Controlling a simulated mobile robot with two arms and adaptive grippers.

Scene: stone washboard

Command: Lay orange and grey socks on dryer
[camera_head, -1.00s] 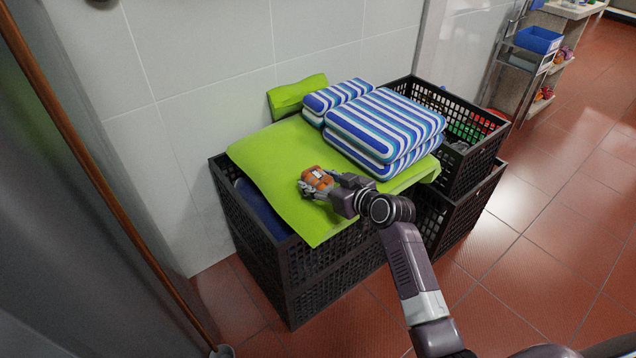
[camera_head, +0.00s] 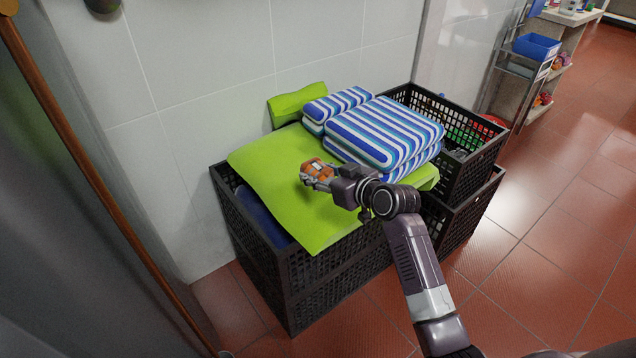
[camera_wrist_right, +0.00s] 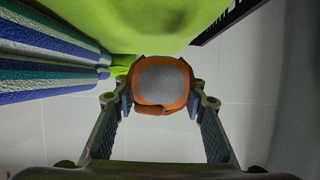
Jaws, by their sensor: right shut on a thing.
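The orange and grey socks (camera_head: 313,168) are a small bundle in my right gripper (camera_head: 318,178), over the green cloth on the crates. In the right wrist view the bundle (camera_wrist_right: 161,84) shows a grey face with an orange rim. Both fingertips of my right gripper (camera_wrist_right: 160,100) press on its sides. The dryer cannot be made out in these frames. My left gripper is not in view.
A green cloth (camera_head: 265,175) covers black crates (camera_head: 300,270) by the tiled wall. Folded striped towels (camera_head: 385,128) lie just behind my gripper. An open black crate (camera_head: 480,165) stands to the right. Red tiled floor (camera_head: 550,240) is clear on the right.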

